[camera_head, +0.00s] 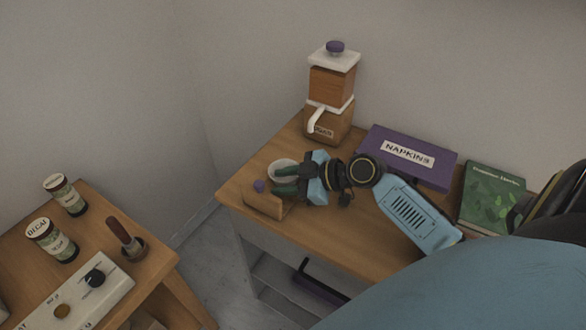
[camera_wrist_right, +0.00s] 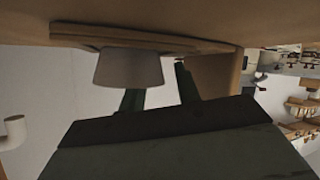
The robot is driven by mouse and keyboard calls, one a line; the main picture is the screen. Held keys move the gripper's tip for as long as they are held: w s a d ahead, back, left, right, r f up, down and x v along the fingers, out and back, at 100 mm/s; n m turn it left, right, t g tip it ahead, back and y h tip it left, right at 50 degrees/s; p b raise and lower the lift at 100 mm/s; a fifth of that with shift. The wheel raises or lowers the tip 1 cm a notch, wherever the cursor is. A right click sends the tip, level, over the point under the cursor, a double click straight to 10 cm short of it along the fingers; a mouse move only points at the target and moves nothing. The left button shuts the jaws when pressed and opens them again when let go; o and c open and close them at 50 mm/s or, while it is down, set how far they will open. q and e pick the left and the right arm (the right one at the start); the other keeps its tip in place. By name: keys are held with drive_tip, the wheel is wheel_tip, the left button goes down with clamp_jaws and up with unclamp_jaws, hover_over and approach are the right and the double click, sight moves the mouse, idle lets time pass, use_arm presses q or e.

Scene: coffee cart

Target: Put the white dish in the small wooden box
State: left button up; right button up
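The white dish (camera_head: 281,163) sits near the left end of the wooden table. It also shows in the right wrist view (camera_wrist_right: 120,68). My right gripper (camera_head: 278,180) is open, with its two dark fingers pointing left at the dish. The upper finger hides part of the dish; in the wrist view the dish lies mostly beyond one finger, not clearly between both. A small wooden box (camera_head: 263,206) with a purple knob stands at the table's front left edge, close to the lower finger. Its inside is largely hidden. My left gripper is not in view.
A purple napkins box (camera_head: 430,174) and a green book (camera_head: 492,196) lie behind my right arm. A second counter (camera_head: 158,262) with jars is at lower left, across a gap.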

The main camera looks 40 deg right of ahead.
drive_tip(key=v, duration=1.2)
